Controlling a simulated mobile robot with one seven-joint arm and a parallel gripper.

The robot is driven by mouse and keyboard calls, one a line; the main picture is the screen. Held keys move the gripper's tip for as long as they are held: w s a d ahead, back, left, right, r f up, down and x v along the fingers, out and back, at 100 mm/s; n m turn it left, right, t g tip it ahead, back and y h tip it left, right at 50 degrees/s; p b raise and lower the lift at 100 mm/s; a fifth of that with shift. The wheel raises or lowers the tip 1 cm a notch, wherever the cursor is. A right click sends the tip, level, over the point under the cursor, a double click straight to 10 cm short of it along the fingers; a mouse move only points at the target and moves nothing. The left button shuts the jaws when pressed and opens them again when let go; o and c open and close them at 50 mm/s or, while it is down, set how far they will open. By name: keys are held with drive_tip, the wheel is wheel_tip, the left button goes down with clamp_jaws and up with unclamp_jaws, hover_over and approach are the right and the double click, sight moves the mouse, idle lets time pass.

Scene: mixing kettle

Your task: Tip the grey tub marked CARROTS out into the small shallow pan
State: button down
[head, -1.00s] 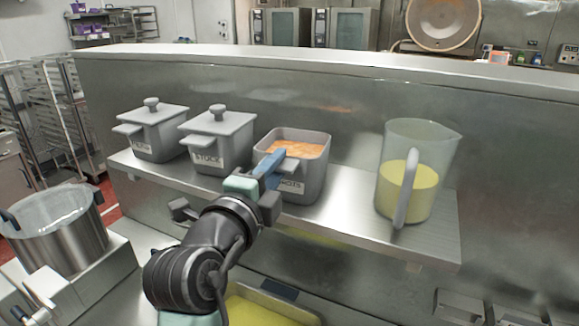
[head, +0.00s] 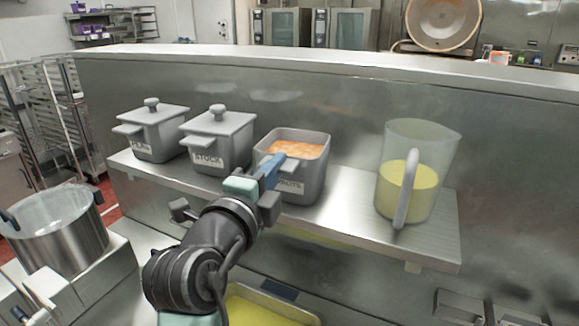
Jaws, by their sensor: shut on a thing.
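The grey tub marked CARROTS (head: 312,177) stands upright and open on the steel shelf, with orange pieces inside. Its label is partly hidden by my gripper. My gripper (head: 275,172) is at the front of the tub and shut on its handle. A shallow pan with a yellow inside (head: 262,308) lies below the shelf at the bottom of the view, partly hidden by my arm and cut off by the frame edge. I cannot tell whether it is the small shallow pan.
Two lidded grey tubs, one marked STOCK (head: 217,140) and another (head: 151,132), stand left on the shelf (head: 350,215). A jug of yellow liquid (head: 415,180) stands right. A large steel pot (head: 62,235) is at far left. A steel wall rises behind the shelf.

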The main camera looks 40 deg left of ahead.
idle(0.4)
drive_tip(key=shift+r+p, duration=1.8)
drive_tip(key=shift+r, duration=1.4)
drive_tip(key=shift+f, duration=0.1)
